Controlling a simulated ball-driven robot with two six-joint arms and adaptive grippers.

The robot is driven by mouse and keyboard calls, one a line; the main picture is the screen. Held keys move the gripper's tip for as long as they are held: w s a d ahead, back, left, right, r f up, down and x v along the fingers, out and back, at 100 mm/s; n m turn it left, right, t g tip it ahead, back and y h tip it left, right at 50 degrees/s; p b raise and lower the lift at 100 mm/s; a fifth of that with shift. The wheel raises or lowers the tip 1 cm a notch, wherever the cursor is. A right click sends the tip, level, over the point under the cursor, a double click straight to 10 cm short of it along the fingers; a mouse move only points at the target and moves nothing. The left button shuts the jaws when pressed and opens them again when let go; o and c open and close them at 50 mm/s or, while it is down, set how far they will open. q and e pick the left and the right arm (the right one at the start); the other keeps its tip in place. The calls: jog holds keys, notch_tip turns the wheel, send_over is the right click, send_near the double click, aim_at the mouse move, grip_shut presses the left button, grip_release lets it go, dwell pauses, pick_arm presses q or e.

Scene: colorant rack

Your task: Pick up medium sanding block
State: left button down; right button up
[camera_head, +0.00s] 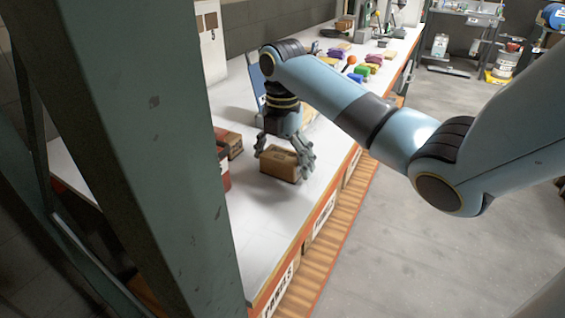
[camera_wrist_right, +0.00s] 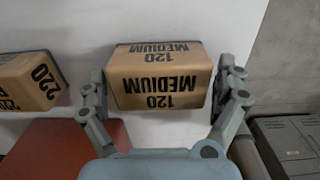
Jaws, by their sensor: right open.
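The medium sanding block (camera_wrist_right: 160,77) is a tan brick marked "120 MEDIUM". It lies on the white counter and fills the middle of the right wrist view. In the head view the block (camera_head: 280,164) sits below my right gripper (camera_head: 286,158). The gripper is open. In the right wrist view the fingers (camera_wrist_right: 162,98) stand on either side of the block, with a small gap on the right; on the left I cannot tell whether the finger touches. My left gripper is not in view.
Another block marked "220" (camera_wrist_right: 32,82) lies to the left. A red container (camera_head: 224,168) stands close by, partly hidden by a green post (camera_head: 150,150). Coloured items (camera_head: 362,70) sit farther along the counter. The counter's front edge (camera_head: 318,205) is near the block.

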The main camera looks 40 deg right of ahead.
aim_at(288, 152)
jog(key=c, duration=1)
jog(key=shift+r, duration=0.5)
jog(key=r, duration=0.2)
jog(key=d+r, duration=0.1)
jog(key=shift+s+d+r, duration=0.15)
jog(key=shift+d+r, duration=0.05)
jog(key=shift+r, duration=0.2)
jog(key=s+d+r, duration=0.1)
jog(key=d+r, duration=0.1)
jog(key=d, duration=0.1)
jog(key=d+r+b, duration=0.1)
jog(key=d+r, duration=0.1)
jog(key=d, duration=0.1)
jog(key=s+d+r, duration=0.1)
jog(key=d+r, duration=0.1)
jog(key=d, duration=0.1)
jog(key=shift+s+d+r, duration=0.1)
jog(key=shift+s+d, duration=0.25)
jog(key=shift+d, duration=0.05)
